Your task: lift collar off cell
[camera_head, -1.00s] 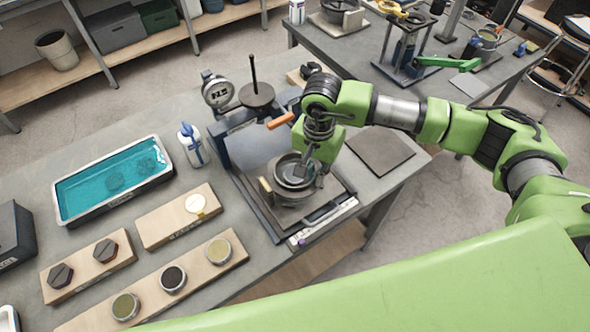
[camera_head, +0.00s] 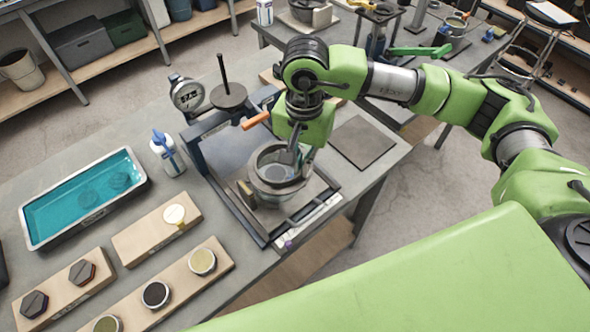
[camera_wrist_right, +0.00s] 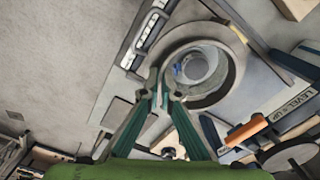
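The collar (camera_head: 256,168) is a grey, thick-walled ring on the press frame, around the cell (camera_head: 279,174), whose pale round top shows inside it. In the right wrist view, the collar (camera_wrist_right: 234,78) is a wide ring and the cell (camera_wrist_right: 197,66) shows through its opening. My right gripper (camera_head: 294,156) reaches down onto the collar's far right side. In the wrist view its two green-lined fingers (camera_wrist_right: 165,96) come together on the near collar wall. The collar looks a little above its base; the gap under it is hard to judge. My left gripper is not in view.
The press frame (camera_head: 205,165) has an orange handle (camera_head: 256,120) beside my wrist and a dial gauge (camera_head: 186,95) behind. A bottle (camera_head: 168,155), a teal liquid tray (camera_head: 142,187) and wooden boards (camera_head: 128,240) stand left. A dark mat (camera_head: 362,142) lies clear at right.

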